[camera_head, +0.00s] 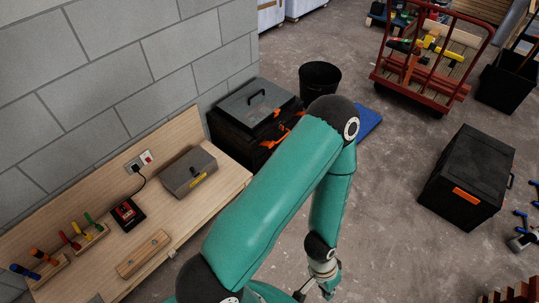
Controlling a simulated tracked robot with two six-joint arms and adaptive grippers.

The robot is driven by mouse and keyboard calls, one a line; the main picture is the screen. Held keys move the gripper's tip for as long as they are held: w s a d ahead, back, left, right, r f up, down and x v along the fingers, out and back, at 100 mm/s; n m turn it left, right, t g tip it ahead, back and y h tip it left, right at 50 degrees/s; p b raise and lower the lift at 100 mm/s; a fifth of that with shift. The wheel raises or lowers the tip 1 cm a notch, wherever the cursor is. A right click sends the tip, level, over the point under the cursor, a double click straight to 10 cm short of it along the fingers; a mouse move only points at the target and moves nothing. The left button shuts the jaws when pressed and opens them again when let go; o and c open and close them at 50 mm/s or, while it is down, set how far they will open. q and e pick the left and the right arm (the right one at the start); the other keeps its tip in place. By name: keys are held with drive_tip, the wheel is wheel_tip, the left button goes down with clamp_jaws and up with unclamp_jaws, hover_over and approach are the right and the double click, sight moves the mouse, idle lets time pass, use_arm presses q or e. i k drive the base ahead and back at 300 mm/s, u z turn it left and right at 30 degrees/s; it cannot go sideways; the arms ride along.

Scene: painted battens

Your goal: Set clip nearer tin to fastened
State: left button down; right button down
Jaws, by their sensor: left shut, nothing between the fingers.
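A black toolbox (226,128) with a grey lid and black handle stands beyond the bench end, against the wall. Orange clips (272,142) show on its front, partly hidden behind my arm; I cannot tell whether they are fastened. A grey metal box (187,172) with a yellow strip, possibly the tin, sits on the bench near the toolbox. My left gripper (328,290) hangs low at the bottom centre, over the floor, shut and empty, well away from the clips. My right gripper is not in view.
The wooden bench (195,225) also holds a black charger (128,213), a wooden block (144,254) and racks of coloured-handled tools (90,238). A black bin (320,80), a red trolley (430,75) and a black chest (468,175) stand on the floor.

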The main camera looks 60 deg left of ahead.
sight(267, 144)
drive_tip(key=u, duration=0.55)
drive_tip(key=i, duration=1.3)
drive_tip(key=u, duration=0.75)
drive_tip(key=k, duration=0.85)
drive_tip(key=u, duration=0.2)
drive_tip(key=i, duration=0.9)
drive_tip(key=z, duration=0.05)
